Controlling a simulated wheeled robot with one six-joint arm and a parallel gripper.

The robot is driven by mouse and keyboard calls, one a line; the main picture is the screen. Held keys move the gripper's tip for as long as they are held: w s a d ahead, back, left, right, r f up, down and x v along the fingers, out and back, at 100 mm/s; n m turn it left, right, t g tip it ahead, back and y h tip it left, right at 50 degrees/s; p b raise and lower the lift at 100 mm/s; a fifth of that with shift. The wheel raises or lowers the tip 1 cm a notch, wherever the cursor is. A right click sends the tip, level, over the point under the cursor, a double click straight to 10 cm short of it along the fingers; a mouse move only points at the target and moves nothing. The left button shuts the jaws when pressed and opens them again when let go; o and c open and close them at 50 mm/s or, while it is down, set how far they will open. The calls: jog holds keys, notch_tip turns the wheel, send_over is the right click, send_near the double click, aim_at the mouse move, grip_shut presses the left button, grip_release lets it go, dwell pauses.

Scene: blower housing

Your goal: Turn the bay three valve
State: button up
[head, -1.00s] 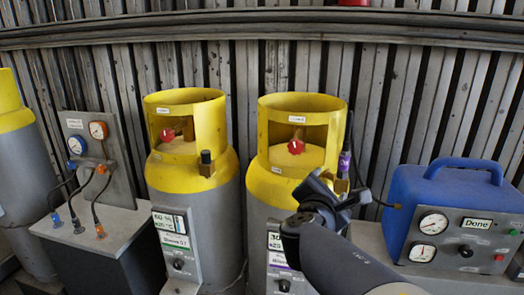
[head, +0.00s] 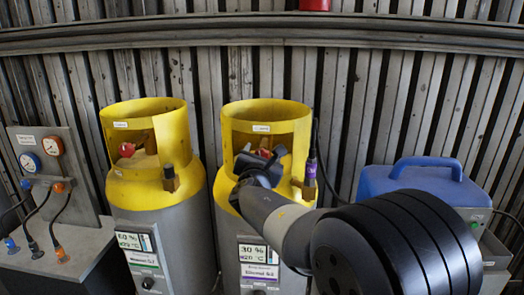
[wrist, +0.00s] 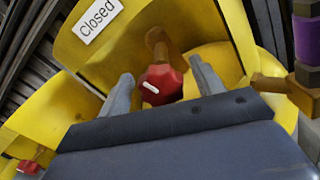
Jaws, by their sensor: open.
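A red valve knob with a white mark (wrist: 162,88) sits inside the yellow collar of the right cylinder (head: 228,222). A tag reading "Closed" (wrist: 98,20) is on the collar above it. My gripper (wrist: 163,82) is open, with one finger on each side of the knob. I cannot tell whether the fingers touch it. In the head view my gripper (head: 262,160) reaches into the collar opening and mostly hides this knob. The left cylinder (head: 150,220) has its own red knob (head: 126,150). No bay number is readable.
A brass fitting with a purple band (wrist: 306,40) stands right of the collar. A blue machine (head: 425,186) is farther right, partly behind my arm. A gauge panel with hoses (head: 45,170) is at the left. A corrugated wall closes the back.

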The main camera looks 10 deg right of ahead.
jog(key=shift+w+d, duration=0.25)
jog(key=shift+w, duration=0.25)
jog(key=shift+c, duration=0.4)
jog(key=c, duration=0.9)
jog(key=shift+f+b, duration=0.15)
jog(key=shift+b, duration=0.15)
